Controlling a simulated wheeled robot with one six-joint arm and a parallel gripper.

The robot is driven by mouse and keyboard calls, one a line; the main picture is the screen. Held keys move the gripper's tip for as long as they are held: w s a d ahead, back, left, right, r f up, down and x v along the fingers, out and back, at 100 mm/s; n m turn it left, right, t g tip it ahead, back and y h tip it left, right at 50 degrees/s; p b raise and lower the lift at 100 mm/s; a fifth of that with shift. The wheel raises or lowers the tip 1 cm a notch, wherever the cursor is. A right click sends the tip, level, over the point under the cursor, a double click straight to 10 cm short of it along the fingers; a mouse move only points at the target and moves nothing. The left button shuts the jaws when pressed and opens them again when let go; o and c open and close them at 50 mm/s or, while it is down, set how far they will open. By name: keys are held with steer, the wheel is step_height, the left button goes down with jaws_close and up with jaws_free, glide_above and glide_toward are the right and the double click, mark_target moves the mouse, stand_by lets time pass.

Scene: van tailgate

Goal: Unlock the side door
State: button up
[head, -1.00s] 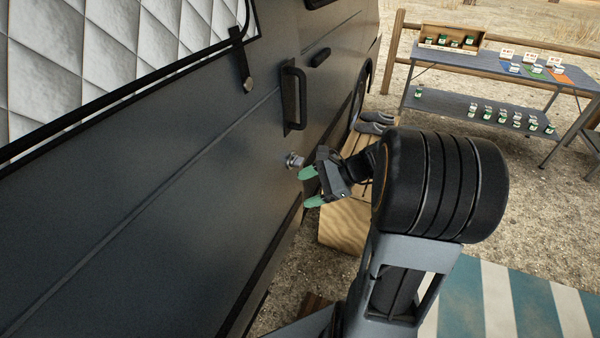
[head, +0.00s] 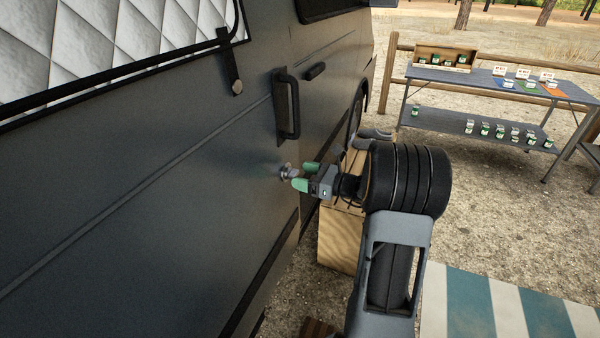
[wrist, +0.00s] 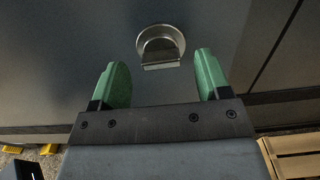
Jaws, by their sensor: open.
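The dark grey side door (head: 150,195) of the van fills the left of the head view. A round silver lock with a flat turn piece (head: 287,171) sits on it below the black door handle (head: 288,105). In the wrist view the lock (wrist: 160,45) is ahead of the fingers, its flat piece lying level across the picture. My gripper (head: 304,177) has green fingertips and points at the lock from the right. In the wrist view my gripper (wrist: 162,82) is open, with nothing between the fingers. The lock lies just beyond the tips, roughly centred between them.
A wooden crate (head: 338,238) stands beside the van behind my gripper, with dark gloves (head: 374,134) on top. A folding table (head: 490,82) with small jars stands at the back right. A striped mat (head: 500,305) lies on the gravel at lower right.

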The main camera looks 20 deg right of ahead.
mark_target(297, 173)
steer(key=shift+x, duration=1.75)
